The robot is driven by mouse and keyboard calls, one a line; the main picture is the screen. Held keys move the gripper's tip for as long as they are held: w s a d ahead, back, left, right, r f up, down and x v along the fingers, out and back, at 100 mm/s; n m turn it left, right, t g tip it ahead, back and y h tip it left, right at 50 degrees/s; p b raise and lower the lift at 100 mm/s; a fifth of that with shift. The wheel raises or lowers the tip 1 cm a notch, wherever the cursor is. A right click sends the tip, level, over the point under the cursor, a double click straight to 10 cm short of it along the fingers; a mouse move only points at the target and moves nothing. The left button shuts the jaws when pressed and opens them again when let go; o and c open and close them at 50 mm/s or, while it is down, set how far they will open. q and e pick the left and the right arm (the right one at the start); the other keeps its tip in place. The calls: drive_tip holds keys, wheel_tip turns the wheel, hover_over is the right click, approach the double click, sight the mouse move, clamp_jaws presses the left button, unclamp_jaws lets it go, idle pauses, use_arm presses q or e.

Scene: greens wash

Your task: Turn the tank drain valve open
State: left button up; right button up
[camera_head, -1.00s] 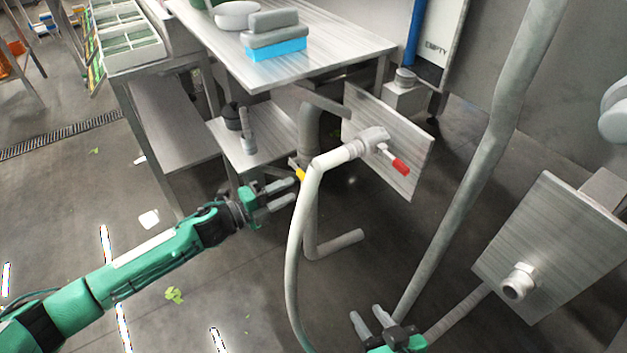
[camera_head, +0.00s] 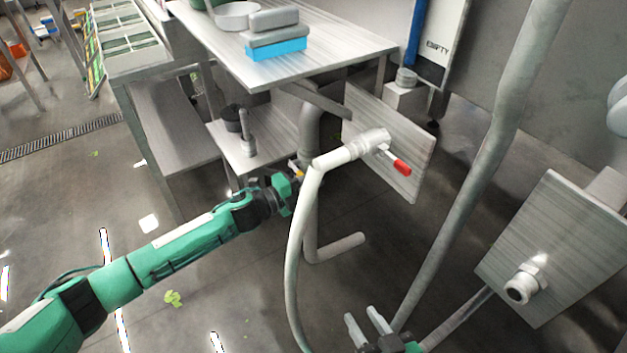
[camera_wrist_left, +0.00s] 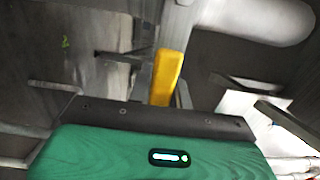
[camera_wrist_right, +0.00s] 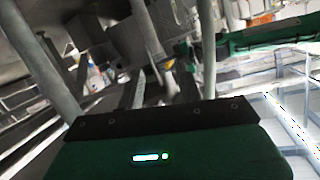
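A yellow valve handle (camera_head: 298,168) shows small beside the grey drain pipe (camera_head: 309,130) in the head view. It stands large and upright in the left wrist view (camera_wrist_left: 167,77). My left gripper (camera_head: 294,184) is right at this handle, with its fingertips mostly hidden in the head view. In the left wrist view its fingers look apart, with the yellow handle between them; I cannot tell whether they touch it. My right gripper (camera_head: 368,326) is open and empty low in the head view, its two grey fingers apart.
A red-handled valve (camera_head: 401,167) sits on a metal plate (camera_head: 415,140), with a pale hose (camera_head: 293,250) hanging from it near my left gripper. A second plate with a bare fitting (camera_head: 522,287) is at right. A steel table (camera_head: 340,47) stands behind.

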use_arm(q)
clamp_jaws()
